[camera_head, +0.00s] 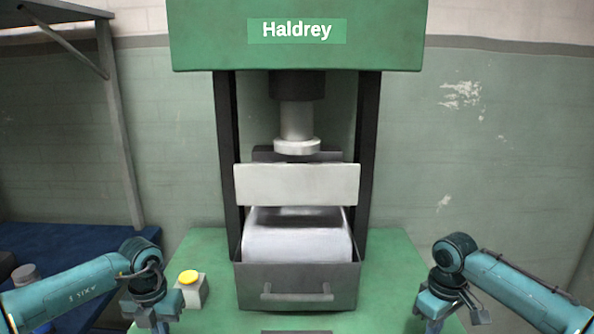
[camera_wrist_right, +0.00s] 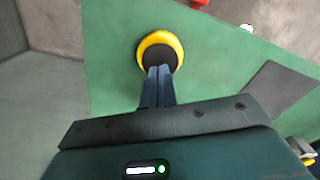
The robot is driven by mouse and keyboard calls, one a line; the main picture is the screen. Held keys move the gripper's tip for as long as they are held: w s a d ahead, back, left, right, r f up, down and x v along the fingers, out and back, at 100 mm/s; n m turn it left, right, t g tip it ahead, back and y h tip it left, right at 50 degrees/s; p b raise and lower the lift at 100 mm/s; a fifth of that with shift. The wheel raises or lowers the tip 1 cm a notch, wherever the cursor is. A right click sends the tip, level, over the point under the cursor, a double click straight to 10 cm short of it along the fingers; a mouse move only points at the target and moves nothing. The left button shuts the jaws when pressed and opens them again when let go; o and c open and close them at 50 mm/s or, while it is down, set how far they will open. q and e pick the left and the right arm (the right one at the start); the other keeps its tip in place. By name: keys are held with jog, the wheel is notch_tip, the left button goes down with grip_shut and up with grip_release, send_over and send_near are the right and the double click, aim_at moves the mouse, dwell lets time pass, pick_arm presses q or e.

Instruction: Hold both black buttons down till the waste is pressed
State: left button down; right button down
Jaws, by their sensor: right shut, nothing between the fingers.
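In the right wrist view, a black button (camera_wrist_right: 160,57) sits inside a yellow ring on a green surface. My right gripper (camera_wrist_right: 160,70) is shut and empty, its fingertips overlapping the button's near edge; I cannot tell whether they touch it. In the head view my right gripper (camera_head: 441,324) is at the lower right. My left gripper (camera_head: 158,322) is at the lower left, its fingers cut off by the frame edge. Neither black button shows there. The pale waste (camera_head: 297,236) lies in the grey drawer (camera_head: 300,275), below the raised ram (camera_head: 297,122).
A light plate (camera_head: 296,185) spans the green press (camera_head: 300,50) between its dark posts. A blue surface (camera_head: 60,245) lies at the left. A red object (camera_wrist_right: 200,3) shows at the wrist view's top.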

pick_arm(q)
jog(key=shift+f, duration=0.7)
pick_arm(e)
jog(key=shift+f, duration=1.3)
dwell(1.7)
jog(key=shift+r, duration=3.05)
jog(key=s+r, duration=0.3)
jog(key=s, duration=0.4)
pick_arm(q)
jog(key=shift+r, duration=3.05)
